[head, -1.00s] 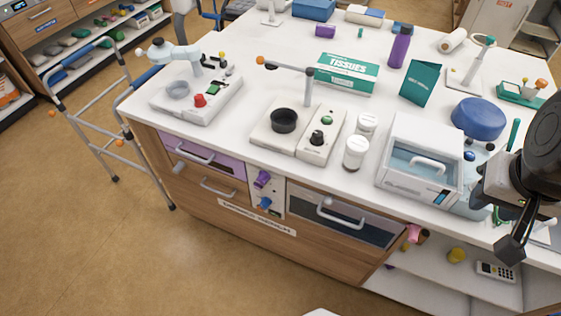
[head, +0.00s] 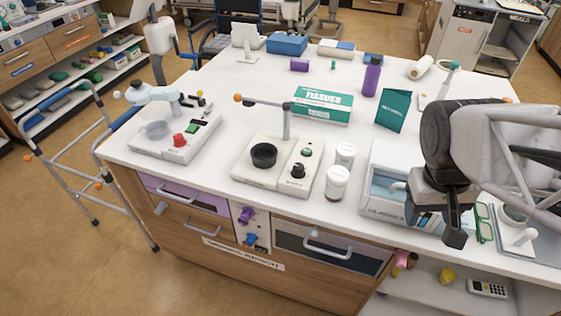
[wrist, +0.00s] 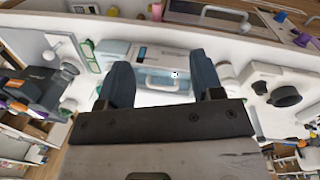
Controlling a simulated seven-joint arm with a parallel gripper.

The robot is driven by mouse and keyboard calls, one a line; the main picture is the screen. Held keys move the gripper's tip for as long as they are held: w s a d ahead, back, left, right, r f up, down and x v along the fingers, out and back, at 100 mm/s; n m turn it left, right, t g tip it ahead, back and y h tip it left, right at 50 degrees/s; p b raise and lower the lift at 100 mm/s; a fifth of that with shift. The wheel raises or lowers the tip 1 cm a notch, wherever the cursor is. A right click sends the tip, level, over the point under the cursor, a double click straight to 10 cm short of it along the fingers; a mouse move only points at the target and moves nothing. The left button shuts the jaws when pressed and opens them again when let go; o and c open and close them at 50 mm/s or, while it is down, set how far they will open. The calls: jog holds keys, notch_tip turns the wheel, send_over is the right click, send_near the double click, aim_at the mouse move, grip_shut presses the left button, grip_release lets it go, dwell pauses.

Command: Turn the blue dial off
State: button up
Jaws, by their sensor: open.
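The blue dial (head: 251,239) sits on a pale panel (head: 238,226) in the front of the bench, below a purple dial (head: 246,215). It is small, and its setting cannot be read. My gripper (head: 455,236) is at the right of the head view, beside the white box with a clear front, well right of the dial. In the wrist view its two dark fingers (wrist: 162,78) are apart with nothing held between them. The white box (wrist: 160,68) shows beyond them.
A purple drawer (head: 172,190) is left of the panel, and a dark-fronted drawer (head: 330,252) with a white handle is right of it. White bottles (head: 337,182) and a device with a black dish (head: 263,155) stand on the bench above. The floor before the bench is clear.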

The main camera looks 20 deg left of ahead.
jog(key=a+f+n+t+h, duration=0.2)
jog(key=a+f+n+h, duration=0.95)
jog(key=a+f, duration=1.15)
jog(key=n+t+y, duration=1.3)
jog(key=t, duration=0.3)
send_near(248, 244)
jog(key=w, duration=0.2)
jog(key=shift+w+r+m, duration=0.25)
jog(key=shift+w+r, duration=0.05)
jog(key=shift+w, duration=0.15)
jog(key=shift+w, duration=3.75)
jog(key=c, duration=0.9)
